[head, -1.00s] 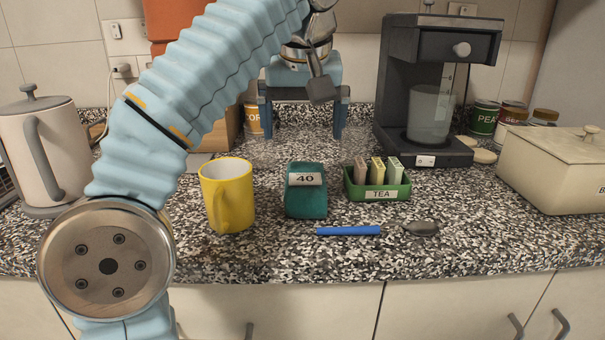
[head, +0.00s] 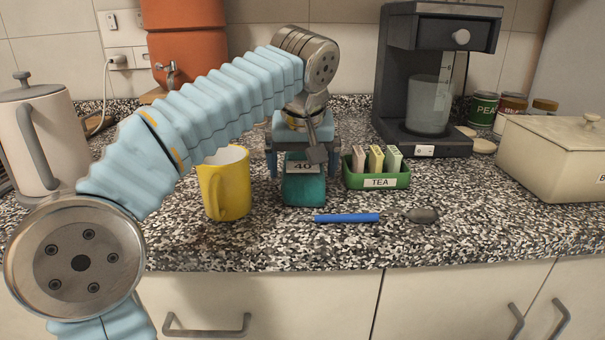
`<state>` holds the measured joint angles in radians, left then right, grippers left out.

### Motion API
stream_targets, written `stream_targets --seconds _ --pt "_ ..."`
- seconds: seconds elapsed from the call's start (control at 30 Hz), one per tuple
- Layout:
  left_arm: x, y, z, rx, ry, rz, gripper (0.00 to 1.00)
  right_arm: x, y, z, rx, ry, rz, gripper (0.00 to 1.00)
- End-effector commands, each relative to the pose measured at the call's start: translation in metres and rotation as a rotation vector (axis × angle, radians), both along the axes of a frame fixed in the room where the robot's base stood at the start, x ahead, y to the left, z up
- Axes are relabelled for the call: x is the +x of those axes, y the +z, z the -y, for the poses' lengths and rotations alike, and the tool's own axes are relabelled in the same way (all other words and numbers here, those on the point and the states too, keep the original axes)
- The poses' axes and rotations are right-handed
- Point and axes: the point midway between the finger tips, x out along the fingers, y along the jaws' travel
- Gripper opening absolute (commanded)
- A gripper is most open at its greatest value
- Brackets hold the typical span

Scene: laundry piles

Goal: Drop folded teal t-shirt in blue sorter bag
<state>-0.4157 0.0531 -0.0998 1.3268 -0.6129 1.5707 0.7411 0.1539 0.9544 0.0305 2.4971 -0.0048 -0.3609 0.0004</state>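No t-shirt and no sorter bag show in the head view; it shows a kitchen counter instead. My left arm reaches in from the left, and its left gripper (head: 304,172) points down with its two fingers wide apart. A small teal block or packet (head: 304,192) labelled 40 stands on the counter between or just in front of those fingers. I see a gap on each side of it, and I cannot tell the exact depth. My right gripper is out of view.
A yellow mug (head: 228,190) stands left of the teal packet. A green TEA box (head: 378,180) stands right, with a blue-handled spoon (head: 346,218) in front. A kettle (head: 45,140), coffee machine (head: 440,75) and cream bin (head: 565,160) stand around. The front counter strip (head: 300,245) is clear.

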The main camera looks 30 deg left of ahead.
Motion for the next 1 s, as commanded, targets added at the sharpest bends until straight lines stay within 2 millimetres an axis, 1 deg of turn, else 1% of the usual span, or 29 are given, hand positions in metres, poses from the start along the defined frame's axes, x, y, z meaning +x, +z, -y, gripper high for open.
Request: stream_targets --seconds 0.87,1.0 --pt "-0.0003 -0.0045 -0.0002 0.001 0.000 0.000 1.00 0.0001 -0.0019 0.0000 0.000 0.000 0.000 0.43" --pt "-0.0003 -0.0045 -0.0001 0.001 0.000 0.000 0.79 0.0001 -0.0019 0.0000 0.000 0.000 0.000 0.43"
